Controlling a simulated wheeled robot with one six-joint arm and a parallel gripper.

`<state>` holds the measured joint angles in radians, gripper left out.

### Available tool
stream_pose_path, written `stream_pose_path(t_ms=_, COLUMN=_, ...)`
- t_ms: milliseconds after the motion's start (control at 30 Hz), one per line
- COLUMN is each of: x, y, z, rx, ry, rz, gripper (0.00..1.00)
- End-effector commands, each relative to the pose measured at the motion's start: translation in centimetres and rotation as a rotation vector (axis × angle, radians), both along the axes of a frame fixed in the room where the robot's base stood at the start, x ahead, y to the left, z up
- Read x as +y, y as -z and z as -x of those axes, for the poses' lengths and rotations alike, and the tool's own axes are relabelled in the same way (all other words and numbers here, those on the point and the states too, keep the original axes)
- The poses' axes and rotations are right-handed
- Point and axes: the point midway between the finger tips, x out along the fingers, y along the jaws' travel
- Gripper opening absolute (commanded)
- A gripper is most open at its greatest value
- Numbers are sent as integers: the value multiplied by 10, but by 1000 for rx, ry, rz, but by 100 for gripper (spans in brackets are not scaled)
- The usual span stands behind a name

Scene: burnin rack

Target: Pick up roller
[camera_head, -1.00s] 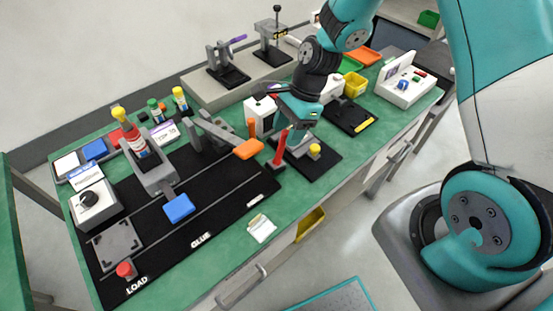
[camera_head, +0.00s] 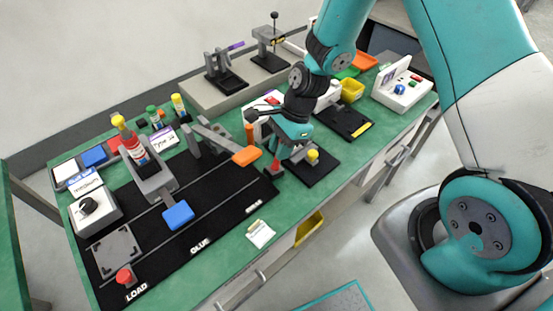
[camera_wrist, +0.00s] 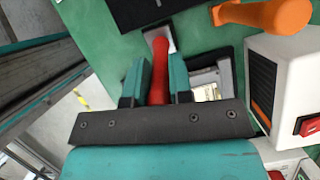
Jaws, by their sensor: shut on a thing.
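The roller has a red upright handle (camera_wrist: 159,72) and a pale grey end (camera_wrist: 160,34), seen in the wrist view. My gripper (camera_wrist: 158,80) is shut on the red handle, one teal finger on each side. In the head view the lower part of the roller (camera_head: 275,168) shows just below my gripper (camera_head: 280,152), at the right end of the black mat. My gripper hides most of the handle there. I cannot tell whether the roller still touches its support.
An orange lever handle (camera_head: 246,156) is close left of my gripper. A black fixture with a yellow knob (camera_head: 312,155) is close right. A white box (camera_wrist: 285,85) stands near in the wrist view. A blue-ended lever (camera_head: 178,214) lies on the black mat (camera_head: 215,220).

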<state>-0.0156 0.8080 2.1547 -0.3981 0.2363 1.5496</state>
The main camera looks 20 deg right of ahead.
Motion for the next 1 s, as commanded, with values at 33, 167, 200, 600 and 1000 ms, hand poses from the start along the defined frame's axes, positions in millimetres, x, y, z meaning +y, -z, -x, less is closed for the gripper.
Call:
stream_pose_path(t_ms=33, x=0, y=-1, z=0, rx=-1, ry=0, rz=0, gripper=0)
stream_pose_path(t_ms=167, x=0, y=-6, z=-1, rx=-3, ry=0, rz=0, gripper=0)
stream_pose_path(t_ms=200, x=0, y=-10, z=-1, rx=-2, ry=0, rz=0, gripper=0)
stream_pose_path(t_ms=600, x=0, y=-112, z=-2, rx=-10, ry=-1, rz=-1, gripper=0)
stream_pose_path(t_ms=1000, x=0, y=-192, z=-1, rx=-3, ry=-5, rz=0, gripper=0)
